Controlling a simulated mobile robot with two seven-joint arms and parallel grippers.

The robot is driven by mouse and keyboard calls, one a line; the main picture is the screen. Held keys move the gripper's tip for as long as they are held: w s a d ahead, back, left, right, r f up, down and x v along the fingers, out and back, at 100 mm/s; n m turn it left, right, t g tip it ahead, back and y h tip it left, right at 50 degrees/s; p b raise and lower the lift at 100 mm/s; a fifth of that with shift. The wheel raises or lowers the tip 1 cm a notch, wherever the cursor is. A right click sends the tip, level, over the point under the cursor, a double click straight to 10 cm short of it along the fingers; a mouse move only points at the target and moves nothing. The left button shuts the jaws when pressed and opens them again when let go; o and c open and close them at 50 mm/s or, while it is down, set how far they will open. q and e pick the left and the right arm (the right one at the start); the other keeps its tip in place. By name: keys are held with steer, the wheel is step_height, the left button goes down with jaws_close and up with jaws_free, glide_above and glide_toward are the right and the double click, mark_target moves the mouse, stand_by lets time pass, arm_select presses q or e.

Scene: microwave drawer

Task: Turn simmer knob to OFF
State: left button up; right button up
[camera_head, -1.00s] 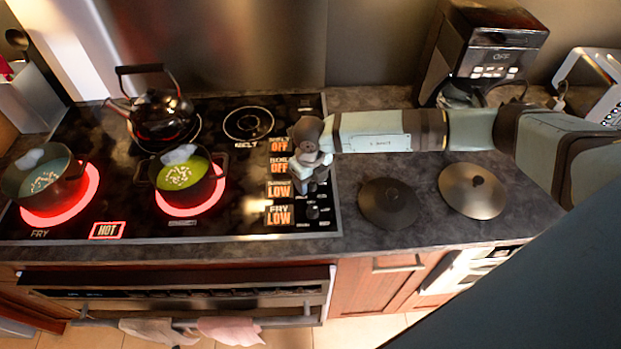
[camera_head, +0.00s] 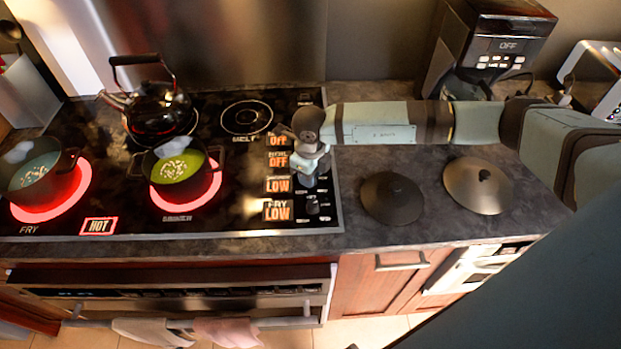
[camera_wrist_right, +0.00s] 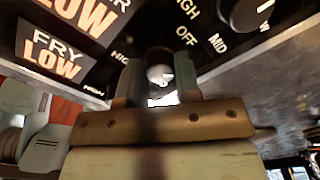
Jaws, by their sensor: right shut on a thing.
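My right gripper (camera_head: 309,183) points down over the knob column at the stove's right edge. It is shut on the simmer knob (camera_wrist_right: 158,73), level with the simmer display (camera_head: 278,184), which reads LOW. In the right wrist view both fingers flank the knob; its pointer is hard to read. The fry display (camera_head: 278,210) also reads LOW. The two displays behind read OFF. The fry knob (camera_head: 315,205) stands free in front of the gripper. My left gripper is out of view.
A green-filled pot (camera_head: 180,172) and a second pot (camera_head: 38,180) sit on glowing red burners. A black kettle (camera_head: 157,110) stands behind. Two lids (camera_head: 391,198) lie on the counter at right, below my arm. A coffee maker (camera_head: 485,60) stands at the back.

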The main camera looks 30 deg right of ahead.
steer(key=n+b, duration=0.7)
steer(key=shift+f+n, duration=0.1)
steer(key=shift+n, duration=0.3)
steer(key=shift+n+b, duration=0.7)
steer(key=shift+n, duration=0.1)
steer(key=shift+r+n, duration=0.2)
steer(key=shift+n, duration=0.1)
steer(key=o, duration=0.9)
step_height(320, 180, up, 14)
steer(key=shift+f+b, duration=0.1)
steer(key=shift+b, duration=0.5)
